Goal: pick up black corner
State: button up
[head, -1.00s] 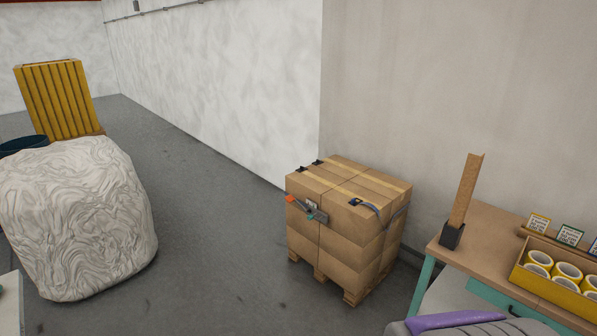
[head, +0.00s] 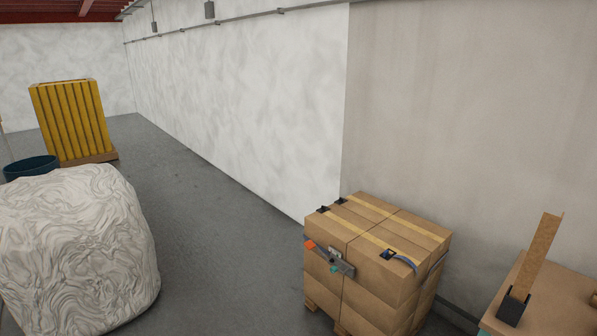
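Small black corners sit on the top edges of a stack of cardboard boxes (head: 372,290) on a pallet. Two black corners, one nearer (head: 323,209) and one farther (head: 340,201), lie at the left top edge. Another black corner (head: 388,254) sits at the right front top edge, with a blue-grey strap (head: 405,262) beside it. A black block-like holder (head: 513,306) stands on the table at the lower right, with an upright brown cardboard angle piece (head: 537,255) in it. My gripper is not in view.
A grey strap tool with orange and teal parts (head: 336,260) hangs at the boxes' front. A large white wrapped bundle (head: 75,250) stands at the left. Grey floor (head: 215,230) is clear between them. The table (head: 560,300) is cut off at lower right.

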aim_at(323, 208)
jog(key=i+j, duration=0.15)
jog(key=i, duration=0.65)
jog(key=i+j, duration=0.1)
jog(key=i, duration=0.7)
jog(key=i+j, duration=0.15)
jog(key=i, duration=0.7)
jog(key=i+j, duration=0.1)
jog(key=i, duration=0.7)
